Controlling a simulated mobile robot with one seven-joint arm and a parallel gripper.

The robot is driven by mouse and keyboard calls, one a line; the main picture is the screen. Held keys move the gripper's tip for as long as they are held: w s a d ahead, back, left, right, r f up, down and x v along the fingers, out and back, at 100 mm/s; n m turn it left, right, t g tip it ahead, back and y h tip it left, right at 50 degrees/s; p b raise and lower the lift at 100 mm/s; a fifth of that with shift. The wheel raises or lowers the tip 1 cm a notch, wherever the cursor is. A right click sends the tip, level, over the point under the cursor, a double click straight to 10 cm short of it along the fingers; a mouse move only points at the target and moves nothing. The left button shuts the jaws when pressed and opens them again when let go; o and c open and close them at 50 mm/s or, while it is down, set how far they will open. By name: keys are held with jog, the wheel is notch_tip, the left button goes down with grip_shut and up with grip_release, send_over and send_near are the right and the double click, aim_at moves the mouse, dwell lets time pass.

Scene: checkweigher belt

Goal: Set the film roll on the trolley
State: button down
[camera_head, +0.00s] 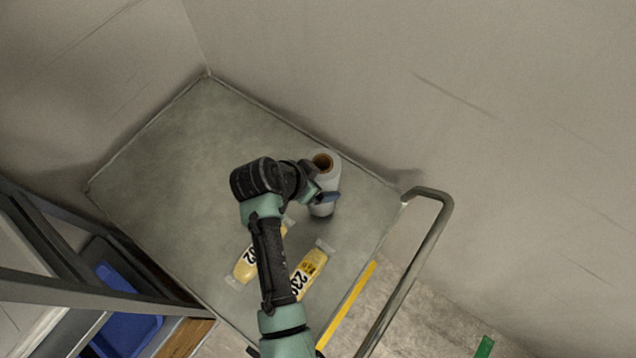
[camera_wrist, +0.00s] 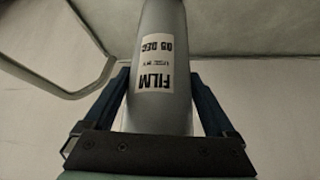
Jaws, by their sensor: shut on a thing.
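The film roll (camera_head: 325,180) is a pale grey cylinder with a brown core showing at its top end. It stands upright over the right part of the grey trolley deck (camera_head: 160,170). I cannot tell whether its lower end touches the deck. My gripper (camera_head: 322,197) is shut on the roll from its left side. In the wrist view the roll (camera_wrist: 162,60) stands between the two blue fingers (camera_wrist: 162,108), with a white label reading FILM and 05 DEC. The wrist view also shows the trolley (camera_wrist: 240,28) behind it.
Two yellow packets with numbered labels lie on the deck, one (camera_head: 245,266) left of my arm and one (camera_head: 309,272) right of it. The trolley's handle (camera_head: 432,240) rises at the right. A blue bin (camera_head: 125,325) is at lower left. The deck's upper left is clear.

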jog(key=shift+w+f, duration=0.1)
jog(key=shift+f, duration=1.3)
